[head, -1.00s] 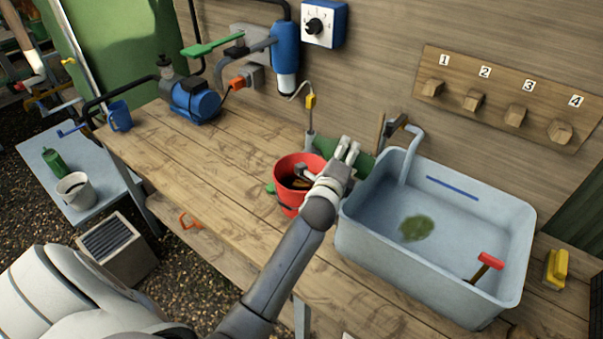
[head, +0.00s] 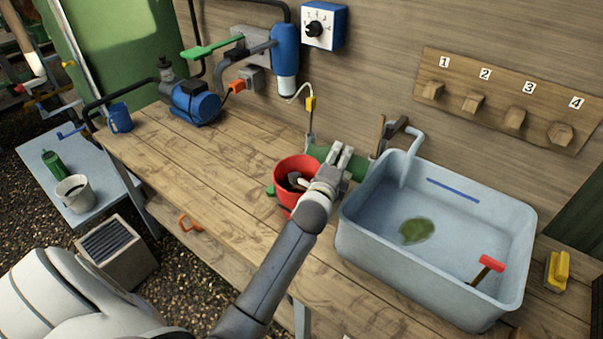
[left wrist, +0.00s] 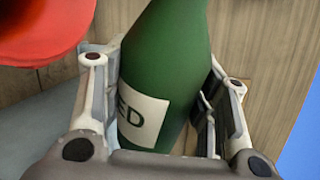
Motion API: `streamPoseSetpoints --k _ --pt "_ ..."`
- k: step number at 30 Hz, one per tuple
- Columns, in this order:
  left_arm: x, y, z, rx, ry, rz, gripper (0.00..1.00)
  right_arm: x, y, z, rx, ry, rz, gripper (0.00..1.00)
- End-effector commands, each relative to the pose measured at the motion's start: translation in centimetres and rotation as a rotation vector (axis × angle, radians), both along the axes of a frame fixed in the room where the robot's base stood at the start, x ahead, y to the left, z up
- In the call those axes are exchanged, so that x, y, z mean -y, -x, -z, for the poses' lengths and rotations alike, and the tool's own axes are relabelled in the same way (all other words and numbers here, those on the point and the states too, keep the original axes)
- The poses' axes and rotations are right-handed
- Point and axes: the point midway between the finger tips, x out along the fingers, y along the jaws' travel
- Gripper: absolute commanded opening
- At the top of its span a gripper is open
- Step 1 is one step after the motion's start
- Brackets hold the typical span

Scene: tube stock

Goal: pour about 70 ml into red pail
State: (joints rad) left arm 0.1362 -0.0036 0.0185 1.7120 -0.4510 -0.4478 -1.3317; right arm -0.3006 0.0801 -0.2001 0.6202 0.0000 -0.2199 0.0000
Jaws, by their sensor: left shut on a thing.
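The red pail (head: 284,197) stands on the workbench left of the sink, partly hidden by my left gripper. My left gripper (head: 343,158) is shut on a green bottle (head: 357,170), beside and partly over the pail. The bottle lies close to level in the head view, with green showing on both sides of the fingers. In the left wrist view the bottle (left wrist: 165,50) sits between both fingers, with a pale label ending in "ED"; the pail's red rim (left wrist: 40,30) is at upper left. The bottle's mouth and any liquid stream are not visible. My right gripper is not in view.
A grey-blue sink (head: 380,235) with a green patch and a red-headed tool (head: 490,263) is close on the right. A blue pump (head: 195,100) and blue mug (head: 119,117) stand at the bench's left. Bench space left of the pail is clear.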

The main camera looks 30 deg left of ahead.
Motion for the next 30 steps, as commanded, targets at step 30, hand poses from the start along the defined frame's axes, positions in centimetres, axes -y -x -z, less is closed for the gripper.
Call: streamPoseSetpoints --k 30 --pt "1.0 -0.8 0.1 0.017 0.068 0.001 0.2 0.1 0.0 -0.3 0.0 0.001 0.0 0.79"
